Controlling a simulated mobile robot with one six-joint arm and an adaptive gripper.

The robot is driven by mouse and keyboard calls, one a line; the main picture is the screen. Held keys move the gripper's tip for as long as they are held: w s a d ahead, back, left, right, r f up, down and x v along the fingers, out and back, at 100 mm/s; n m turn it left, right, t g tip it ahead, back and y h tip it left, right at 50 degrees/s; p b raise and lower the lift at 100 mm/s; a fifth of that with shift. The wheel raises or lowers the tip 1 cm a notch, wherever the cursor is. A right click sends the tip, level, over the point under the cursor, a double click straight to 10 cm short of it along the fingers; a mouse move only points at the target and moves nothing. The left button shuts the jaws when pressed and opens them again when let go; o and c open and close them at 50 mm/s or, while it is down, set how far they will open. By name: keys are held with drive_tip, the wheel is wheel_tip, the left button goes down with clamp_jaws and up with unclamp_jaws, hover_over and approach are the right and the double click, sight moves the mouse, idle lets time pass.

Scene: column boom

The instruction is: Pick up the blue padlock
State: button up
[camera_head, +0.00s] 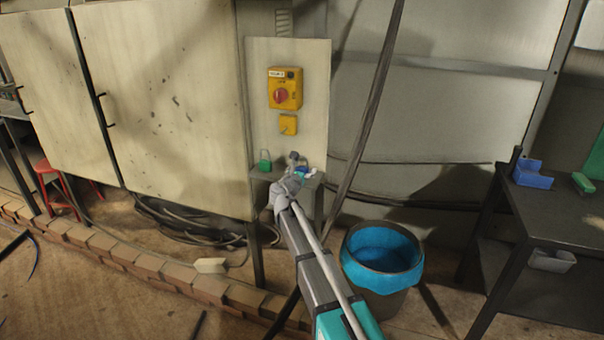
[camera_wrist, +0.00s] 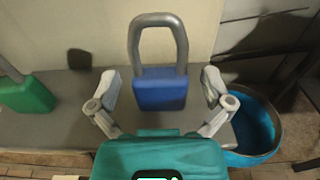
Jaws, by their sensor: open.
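The blue padlock (camera_wrist: 160,92) stands upright on a narrow grey shelf (camera_wrist: 50,130) in the wrist view, its grey shackle upward. My gripper (camera_wrist: 160,85) is open, with one finger to the left of the padlock and one to the right. Gaps show between the fingers and the padlock's sides. In the head view, my gripper (camera_head: 294,172) is at the shelf below the yellow switch box, and only a small bit of the blue padlock (camera_head: 302,172) shows beside it.
A green padlock (camera_wrist: 28,95) stands on the shelf to the left; it also shows in the head view (camera_head: 265,161). A bin with a blue liner (camera_head: 383,252) stands on the floor to the right. A panel with a yellow switch box (camera_head: 285,90) rises behind the shelf.

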idle(0.3)
drive_tip(key=c, duration=1.3)
drive_tip(key=shift+o, duration=0.2)
drive_tip(key=shift+r, duration=0.15)
wheel_tip(320, 180, up, 3)
drive_tip(key=p, duration=0.2)
drive_tip(key=shift+f+p, duration=0.2)
drive_tip(key=shift+p, duration=0.2)
drive_tip(key=s+d+r+p, duration=0.2)
drive_tip(key=s+r+p, duration=0.8)
drive_tip(key=s, duration=0.3)
drive_tip(key=shift+s+d, duration=0.2)
drive_tip(key=shift+s, duration=0.2)
drive_tip(key=shift+r, duration=0.1)
drive_tip(key=shift+r, duration=0.1)
drive_tip(key=shift+r+p, duration=0.9)
drive_tip(key=shift+p, duration=0.25)
